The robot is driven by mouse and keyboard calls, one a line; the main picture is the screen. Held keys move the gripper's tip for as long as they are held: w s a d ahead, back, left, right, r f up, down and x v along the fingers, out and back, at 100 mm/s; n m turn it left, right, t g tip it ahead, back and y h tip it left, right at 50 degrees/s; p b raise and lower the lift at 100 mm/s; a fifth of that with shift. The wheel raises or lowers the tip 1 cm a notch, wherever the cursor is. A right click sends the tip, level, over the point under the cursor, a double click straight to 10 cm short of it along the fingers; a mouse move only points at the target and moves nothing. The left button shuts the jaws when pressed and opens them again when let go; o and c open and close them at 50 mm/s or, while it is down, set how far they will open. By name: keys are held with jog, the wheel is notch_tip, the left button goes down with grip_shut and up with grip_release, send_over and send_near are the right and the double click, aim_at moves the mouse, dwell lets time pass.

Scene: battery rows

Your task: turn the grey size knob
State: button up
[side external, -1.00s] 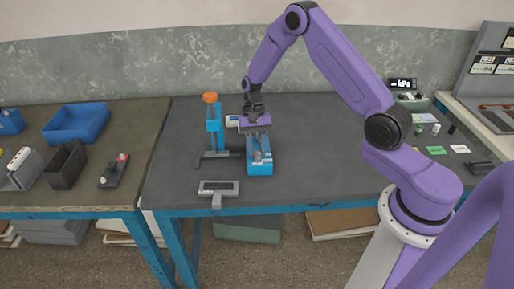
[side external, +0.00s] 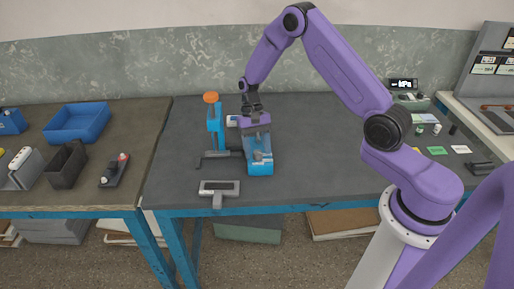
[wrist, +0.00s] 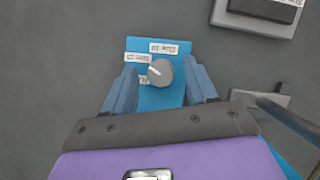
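The grey size knob (wrist: 160,72) is a round dial with a pale pointer line, set on a blue box with white labels. The blue box (side external: 261,168) stands on the dark table and shows in the wrist view too (wrist: 166,98). My gripper (side external: 258,149) is over the box, pointing down. In the wrist view its two blue-grey fingers stand apart, one on each side of the knob, with a gap to it on both sides. Nothing is held. In the side view the knob is hidden or too small to make out.
A blue stand with an orange top (side external: 213,122) is just left of the box. A grey frame with a handle (side external: 219,188) lies near the front edge.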

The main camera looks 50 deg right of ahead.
jog(key=v, duration=1.7)
jog(key=shift+r, duration=0.15)
jog(key=shift+w, duration=0.1)
